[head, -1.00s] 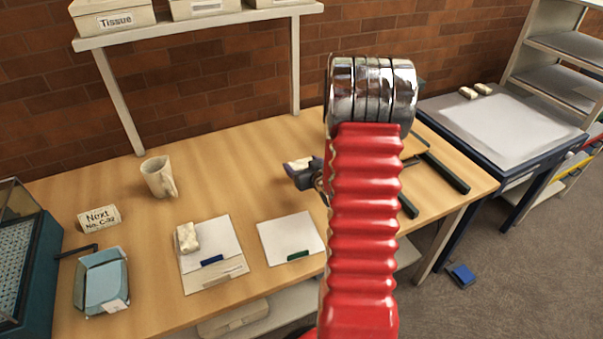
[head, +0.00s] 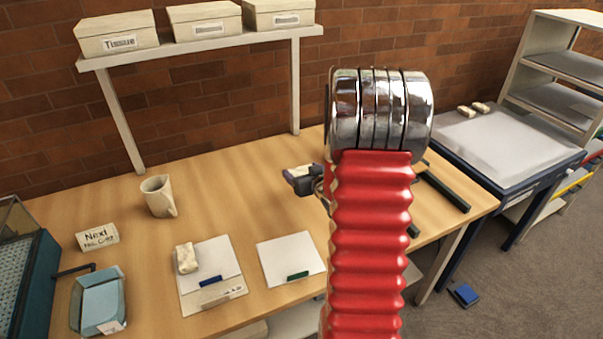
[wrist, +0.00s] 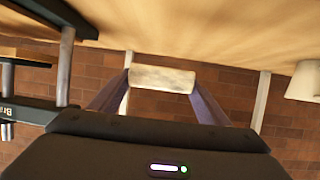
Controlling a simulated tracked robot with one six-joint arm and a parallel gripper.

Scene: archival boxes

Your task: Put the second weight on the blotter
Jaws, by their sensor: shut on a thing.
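My gripper (head: 303,185) is shut on a small whitish weight (head: 299,171). In the wrist view the weight (wrist: 163,79) lies crosswise between the two fingertips, in the air. In the head view my gripper is left of my red arm, with wooden table behind it. Another whitish weight (head: 186,258) lies on the left folder (head: 222,262), which has a blue tab. Two more weights (head: 474,110) lie at the back of the right-hand blue table. A large pale sheet (head: 500,145), which may be the blotter, covers much of that table. My arm hides part of the wooden table.
A white folder with a green tab (head: 285,250), a mug (head: 158,196), a name card (head: 97,236) and a blue tray (head: 100,302) stand on the wooden table (head: 225,205). Dark bars (head: 445,190) lie at its right end. A shelf of boxes (head: 205,37) is above.

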